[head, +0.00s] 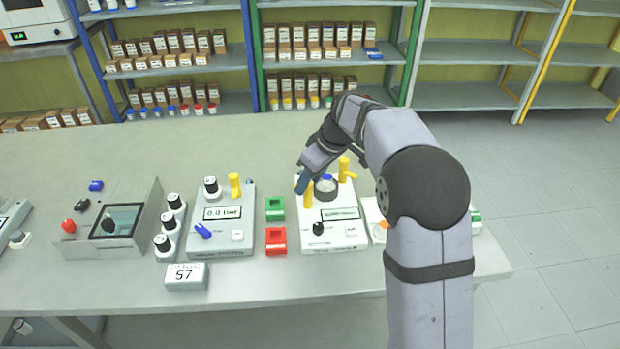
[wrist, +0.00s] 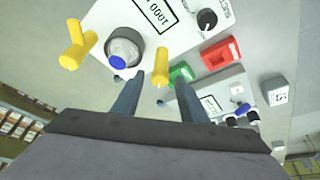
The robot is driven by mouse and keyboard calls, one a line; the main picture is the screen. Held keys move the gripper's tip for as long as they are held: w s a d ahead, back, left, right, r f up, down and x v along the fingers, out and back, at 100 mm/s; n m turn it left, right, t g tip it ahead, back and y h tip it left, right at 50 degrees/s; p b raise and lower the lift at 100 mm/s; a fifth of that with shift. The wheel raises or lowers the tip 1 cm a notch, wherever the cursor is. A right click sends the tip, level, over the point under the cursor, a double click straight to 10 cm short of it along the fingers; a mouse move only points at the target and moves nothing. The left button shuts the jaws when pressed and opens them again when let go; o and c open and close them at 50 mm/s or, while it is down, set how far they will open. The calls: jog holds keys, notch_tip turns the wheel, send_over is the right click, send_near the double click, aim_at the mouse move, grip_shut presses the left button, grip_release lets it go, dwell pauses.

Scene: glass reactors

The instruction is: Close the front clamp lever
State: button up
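The white reactor unit (head: 345,238) stands right of centre on the table, with a round grey knob-like vessel top with a blue centre (head: 326,187). A yellow clamp lever, the nearer one (head: 308,196), stands up at its left side; a second yellow lever (head: 345,166) is behind to the right. My gripper (head: 302,182) is over the nearer lever, fingers pointing down. In the wrist view my gripper (wrist: 160,80) is open, and the nearer yellow lever (wrist: 162,64) appears in the gap between the fingertips. Contact cannot be told. The other lever (wrist: 75,50) is farther left.
A green block (head: 275,208) and a red block (head: 276,241) lie left of the unit. A second grey unit (head: 222,240) with a yellow lever (head: 234,186) stands beyond them. Several black-and-white knobbed pieces stand further left. The back of the table is clear.

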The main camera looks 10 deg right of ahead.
jog(key=shift+c, duration=0.3)
grip_shut()
jog(key=shift+m, duration=0.3)
jog(key=m, duration=0.2)
jog(key=m+t+h+p, duration=0.1)
jog(key=m, duration=0.1)
jog(key=shift+s+a+r, duration=0.1)
jog(key=shift+a, duration=0.1)
jog(key=m+h+p, duration=0.1)
jog(key=m, duration=0.2)
jog(key=shift+a+m+h, duration=0.1)
jog(key=shift+m+h, duration=0.3)
jog(key=m+h, duration=0.1)
jog(key=m, duration=0.3)
jog(key=shift+a+m+h, duration=0.15)
jog(key=shift+m+h, duration=0.15)
jog(key=shift+h, duration=0.1)
jog(key=m, duration=0.2)
jog(key=m+g+h, duration=0.1)
jog(key=m, duration=0.1)
jog(key=shift+a+m+h, duration=0.1)
jog(key=shift+m+h, duration=0.2)
